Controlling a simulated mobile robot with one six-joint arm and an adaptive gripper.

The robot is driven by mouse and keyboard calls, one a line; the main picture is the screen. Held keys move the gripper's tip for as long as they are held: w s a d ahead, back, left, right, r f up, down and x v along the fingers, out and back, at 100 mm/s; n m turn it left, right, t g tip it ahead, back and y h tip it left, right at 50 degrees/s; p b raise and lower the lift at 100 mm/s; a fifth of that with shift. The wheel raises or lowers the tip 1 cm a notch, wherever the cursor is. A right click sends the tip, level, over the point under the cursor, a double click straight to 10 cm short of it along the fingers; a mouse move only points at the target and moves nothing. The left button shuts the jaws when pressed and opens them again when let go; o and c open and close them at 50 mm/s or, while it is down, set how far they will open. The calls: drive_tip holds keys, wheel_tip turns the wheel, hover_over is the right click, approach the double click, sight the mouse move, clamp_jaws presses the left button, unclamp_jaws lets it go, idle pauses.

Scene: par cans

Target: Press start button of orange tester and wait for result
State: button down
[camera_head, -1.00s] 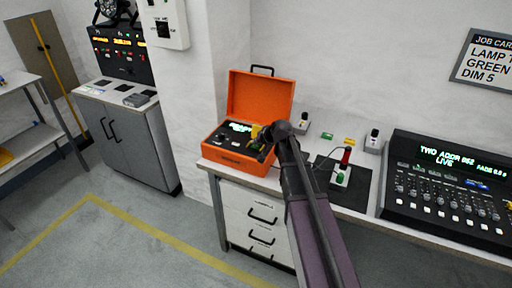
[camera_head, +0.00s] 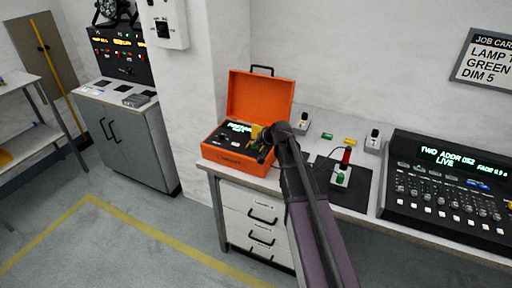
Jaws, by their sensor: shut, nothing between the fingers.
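The orange tester (camera_head: 262,94) stands on the left end of the white bench with its lid open upright. Its dark panel (camera_head: 226,140) carries a small display with green lit text, too small to read surely. My gripper (camera_head: 264,152) is over the right part of the panel, its fingers shut and empty. A yellow part shows beside the fingers. My gripper and wrist hide the right side of the panel, so I cannot see the start button or tell whether the fingertips touch it.
Right of the tester are a dark mat (camera_head: 357,190) with a red-and-green item, small grey boxes (camera_head: 374,141) and a lighting console (camera_head: 450,190). A grey cabinet (camera_head: 135,145) stands left. A job card hangs on the wall. The floor in front is clear.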

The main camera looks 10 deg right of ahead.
sight(256, 130)
drive_tip(key=shift+r, duration=0.2)
drive_tip(key=shift+r+p, duration=0.6)
drive_tip(key=shift+p, duration=0.2)
drive_tip(key=shift+r+p, duration=2.5)
drive_tip(key=s+f+n+g+h, duration=0.1)
drive_tip(key=s+g, duration=0.3)
drive_tip(key=s, duration=1)
drive_tip(key=s+f+n+g+h+p, duration=0.1)
drive_tip(key=s+f+n+g+h, duration=0.1)
drive_tip(key=s, duration=1.2)
drive_tip(key=shift+s+f+g+h, duration=0.3)
drive_tip(key=shift+f+g+h, duration=0.45)
drive_tip(key=shift+g, duration=0.25)
drive_tip(key=shift+d+r, duration=0.1)
